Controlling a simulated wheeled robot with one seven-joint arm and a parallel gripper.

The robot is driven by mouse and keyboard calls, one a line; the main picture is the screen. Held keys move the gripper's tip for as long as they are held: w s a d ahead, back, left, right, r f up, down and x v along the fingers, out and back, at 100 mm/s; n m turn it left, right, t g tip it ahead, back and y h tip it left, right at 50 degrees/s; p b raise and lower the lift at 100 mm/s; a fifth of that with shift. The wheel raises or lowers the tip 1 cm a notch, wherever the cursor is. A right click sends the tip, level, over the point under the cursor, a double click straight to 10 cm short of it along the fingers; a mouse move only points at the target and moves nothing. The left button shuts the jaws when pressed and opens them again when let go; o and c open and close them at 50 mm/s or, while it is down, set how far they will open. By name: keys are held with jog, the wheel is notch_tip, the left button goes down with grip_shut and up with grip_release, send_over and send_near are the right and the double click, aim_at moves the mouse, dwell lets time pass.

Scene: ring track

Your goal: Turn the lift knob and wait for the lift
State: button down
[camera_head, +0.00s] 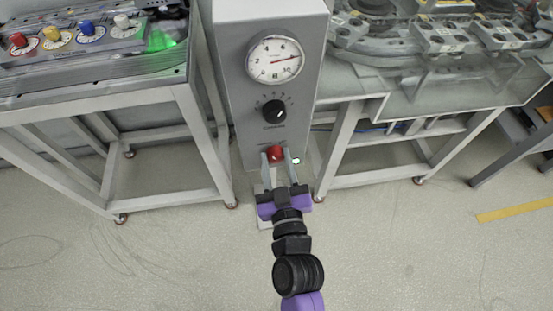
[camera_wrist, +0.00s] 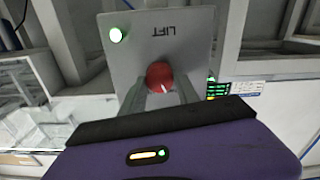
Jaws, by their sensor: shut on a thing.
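The lift knob (camera_head: 275,153) is red and round and sits low on the front of a grey column (camera_head: 228,60). In the wrist view the red knob (camera_wrist: 160,76) shows a small white mark and sits on a panel (camera_wrist: 190,30) lettered LIFT, which appears upside down. My gripper (camera_head: 276,158) reaches the knob from the front, with one finger on each side of it. It is shut on the knob.
Above the knob are a black dial knob (camera_head: 273,112) and a round gauge (camera_head: 275,60) with a red needle. A bench with coloured knobs (camera_head: 90,40) stands left and a track table (camera_head: 440,60) right, both close to the column. The floor (camera_head: 150,260) in front is open.

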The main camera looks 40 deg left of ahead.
jog(key=m, duration=0.5)
jog(key=shift+w+d+m+b, duration=0.1)
jog(key=shift+m+b, duration=0.3)
jog(key=m, duration=0.5)
jog(key=shift+f, duration=0.1)
jog(key=shift+m, duration=0.4)
jog(key=c, duration=0.9)
grip_release()
jog(key=b+v, duration=0.2)
jog(key=v, duration=0.5)
jog(key=shift+s+d, duration=0.2)
jog(key=shift+d, duration=0.15)
